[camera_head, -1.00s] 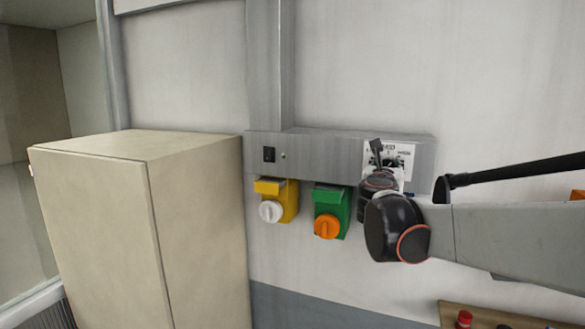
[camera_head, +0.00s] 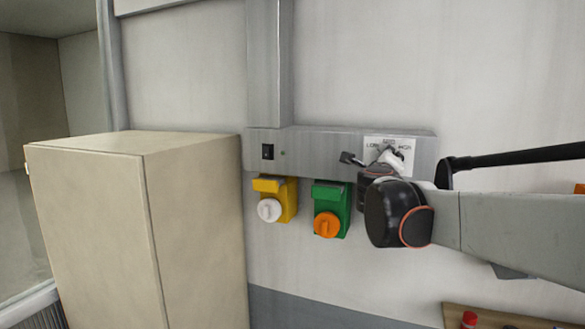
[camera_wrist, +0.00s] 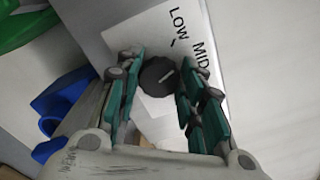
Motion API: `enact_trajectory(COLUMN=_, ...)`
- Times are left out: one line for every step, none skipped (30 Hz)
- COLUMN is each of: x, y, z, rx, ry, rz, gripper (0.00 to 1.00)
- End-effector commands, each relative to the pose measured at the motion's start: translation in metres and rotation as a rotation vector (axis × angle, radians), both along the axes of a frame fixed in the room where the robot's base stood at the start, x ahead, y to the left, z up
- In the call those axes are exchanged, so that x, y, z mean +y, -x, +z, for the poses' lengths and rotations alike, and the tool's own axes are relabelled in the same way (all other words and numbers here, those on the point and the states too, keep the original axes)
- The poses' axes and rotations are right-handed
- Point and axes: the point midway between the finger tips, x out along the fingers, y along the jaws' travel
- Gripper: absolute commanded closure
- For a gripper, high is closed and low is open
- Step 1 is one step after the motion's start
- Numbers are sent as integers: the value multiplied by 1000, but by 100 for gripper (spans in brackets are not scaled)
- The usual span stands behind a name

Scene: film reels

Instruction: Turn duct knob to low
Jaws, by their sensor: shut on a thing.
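The mark appears to point toward MID. My gripper (camera_wrist: 162,74) is shut on the knob, with one green-padded finger on each side. In the head view my gripper (camera_head: 373,158) is at the label plate (camera_head: 404,142) on the grey wall duct, and it hides the knob there.
A yellow box with a white knob (camera_head: 270,210) and a green box with an orange knob (camera_head: 327,225) hang under the duct, left of my gripper. A beige cabinet (camera_head: 95,230) stands at left.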

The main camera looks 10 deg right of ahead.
Motion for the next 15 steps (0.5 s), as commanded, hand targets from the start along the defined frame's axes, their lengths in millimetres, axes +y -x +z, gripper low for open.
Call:
enact_trajectory(x=2, y=3, z=-1, rx=22, ry=33, rz=2, gripper=88)
enact_trajectory(x=2, y=3, z=-1, rx=37, ry=56, rz=2, gripper=88)
enact_trajectory(x=2, y=3, z=-1, rx=57, ry=85, rz=2, gripper=88)
enact_trajectory(x=2, y=3, z=-1, rx=71, ry=105, rz=2, gripper=88)
enact_trajectory(x=2, y=3, z=-1, rx=85, ry=126, rz=2, gripper=88)
enact_trajectory(x=2, y=3, z=-1, rx=103, ry=153, rz=2, gripper=88)
enact_trajectory(x=2, y=3, z=-2, rx=115, ry=171, rz=2, gripper=88)
enact_trajectory(x=2, y=3, z=-2, rx=127, ry=188, rz=2, gripper=88)
enact_trajectory(x=2, y=3, z=-2, rx=142, ry=212, rz=2, gripper=88)
enact_trajectory(x=2, y=3, z=-2, rx=154, ry=228, rz=2, gripper=88)
enact_trajectory(x=2, y=3, z=-2, rx=164, ry=243, rz=2, gripper=88)
enact_trajectory(x=2, y=3, z=-2, rx=176, ry=261, rz=2, gripper=88)
enact_trajectory(x=2, y=3, z=-2, rx=185, ry=275, rz=2, gripper=88)
enact_trajectory(x=2, y=3, z=-2, rx=193, ry=287, rz=2, gripper=88)
enact_trajectory(x=2, y=3, z=-2, rx=203, ry=302, rz=2, gripper=88)
